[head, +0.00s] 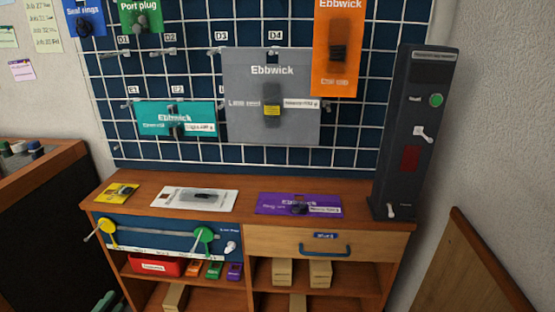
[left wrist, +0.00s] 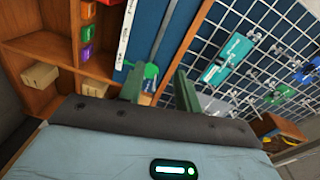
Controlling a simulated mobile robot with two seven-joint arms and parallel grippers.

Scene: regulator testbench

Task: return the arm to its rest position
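My left gripper (head: 108,302) shows only as a bit of green at the bottom left of the head view, in front of the bench and low beside its left shelf. In the left wrist view its two green fingers (left wrist: 158,82) stand apart with nothing held between them. Behind them is the blue panel with a green knob, which shows in the head view as a blue drawer-front panel (head: 150,236) with a yellow knob (head: 108,232) and a green knob (head: 203,237). My right gripper is in neither view.
The wooden bench (head: 245,188) carries several flat packs. A grid wall (head: 190,85) with hanging packs stands behind it. A dark tester column (head: 405,140) stands at the right end. Shelves below hold a red bin (head: 155,266) and cardboard boxes (head: 320,273).

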